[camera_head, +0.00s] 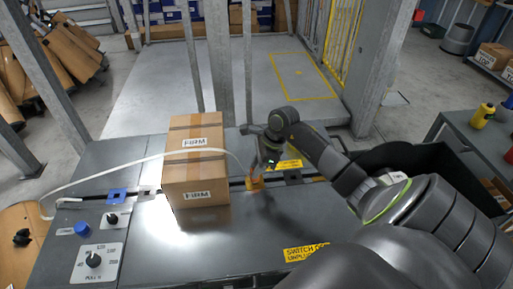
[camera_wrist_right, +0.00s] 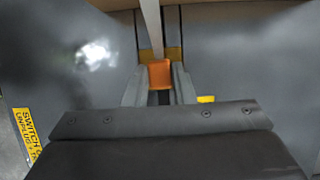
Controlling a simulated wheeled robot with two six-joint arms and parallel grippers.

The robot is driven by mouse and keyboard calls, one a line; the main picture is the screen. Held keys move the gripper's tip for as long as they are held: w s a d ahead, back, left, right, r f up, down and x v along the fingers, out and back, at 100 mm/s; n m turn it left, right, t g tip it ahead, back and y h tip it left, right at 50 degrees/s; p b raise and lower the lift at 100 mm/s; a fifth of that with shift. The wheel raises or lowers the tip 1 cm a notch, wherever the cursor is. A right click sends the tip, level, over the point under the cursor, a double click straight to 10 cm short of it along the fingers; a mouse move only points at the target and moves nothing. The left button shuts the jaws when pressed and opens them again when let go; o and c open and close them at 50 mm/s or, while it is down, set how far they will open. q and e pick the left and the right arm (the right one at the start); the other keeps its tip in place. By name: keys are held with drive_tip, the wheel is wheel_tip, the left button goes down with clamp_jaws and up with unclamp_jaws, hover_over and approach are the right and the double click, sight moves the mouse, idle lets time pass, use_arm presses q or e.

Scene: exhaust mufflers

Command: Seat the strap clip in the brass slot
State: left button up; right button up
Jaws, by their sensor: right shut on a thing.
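The orange strap clip (camera_wrist_right: 160,74) is between the two fingers of my right gripper (camera_wrist_right: 159,84), which is shut on it. The white strap (camera_wrist_right: 151,25) runs from the clip across the carton. The brass slot (camera_wrist_right: 174,54) shows as yellowish metal on both sides of the clip, just beyond the fingertips. The clip overlaps its middle, so I cannot tell how deep it sits. In the head view my right gripper (camera_head: 257,172) points down at the bench right of the carton, over the brass slot (camera_head: 253,184). My left gripper is out of view.
A taped carton (camera_head: 196,165) stands on the grey bench (camera_head: 240,245), close left of my right gripper. The strap (camera_head: 95,174) arches over to the left. A black bin (camera_head: 430,165) is at right.

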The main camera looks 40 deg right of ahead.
idle(0.9)
drive_tip(key=shift+b, duration=0.45)
drive_tip(key=shift+f+b, duration=0.5)
drive_tip(key=shift+b, duration=0.05)
drive_tip(key=o, duration=1)
